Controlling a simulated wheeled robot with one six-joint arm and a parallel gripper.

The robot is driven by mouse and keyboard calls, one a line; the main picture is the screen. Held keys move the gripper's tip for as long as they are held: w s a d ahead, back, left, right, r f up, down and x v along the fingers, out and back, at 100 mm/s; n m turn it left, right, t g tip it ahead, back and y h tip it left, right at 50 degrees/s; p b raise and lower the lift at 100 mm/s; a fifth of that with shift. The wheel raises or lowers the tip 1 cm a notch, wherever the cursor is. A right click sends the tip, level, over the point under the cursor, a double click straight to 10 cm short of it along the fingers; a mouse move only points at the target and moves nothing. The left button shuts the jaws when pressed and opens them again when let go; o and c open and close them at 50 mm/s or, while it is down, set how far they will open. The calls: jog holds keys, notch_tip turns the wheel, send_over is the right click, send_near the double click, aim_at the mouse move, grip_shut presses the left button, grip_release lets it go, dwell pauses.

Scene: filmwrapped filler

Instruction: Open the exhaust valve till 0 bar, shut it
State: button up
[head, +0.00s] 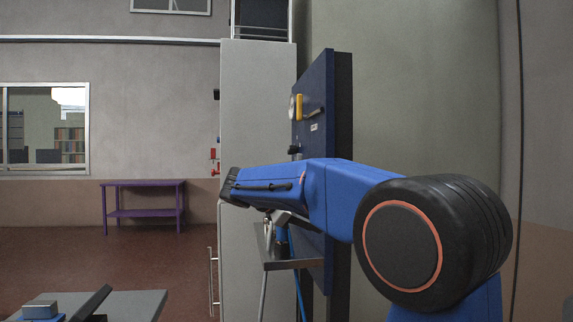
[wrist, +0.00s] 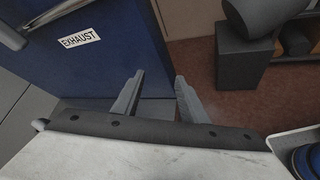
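The blue panel (head: 318,90) stands nearly edge-on in the head view. On its face are a pale round gauge (head: 291,107), too oblique to read, a yellow part (head: 299,106), and a grey lever (head: 314,113) above a small white label (head: 314,127). In the wrist view the panel (wrist: 100,75) carries an EXHAUST label (wrist: 79,39), with a metal bar (wrist: 50,14) just above it. My gripper (wrist: 158,82) is open and empty, its two grey fingers apart from the bar, which lies up and left of them. Whether the valve is open or shut cannot be told.
A metal shelf (head: 293,264) juts out low beside the panel, with a blue hose below. A purple table (head: 145,185) stands far left, and a grey tabletop (head: 140,304) at lower left. In the wrist view a dark box (wrist: 243,62) with a cylinder stands at upper right.

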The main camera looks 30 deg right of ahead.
jog(key=w+a+r+n+g+h, duration=0.2)
jog(key=w+r+h, duration=0.45)
jog(key=w, duration=0.75)
jog(key=g+h, duration=0.3)
jog(key=g, duration=0.2)
send_near(297, 161)
jog(key=shift+y, duration=0.25)
jog(key=x, duration=0.9)
jog(key=shift+w+r, duration=0.15)
jog(key=shift+w, duration=0.1)
grip_shut()
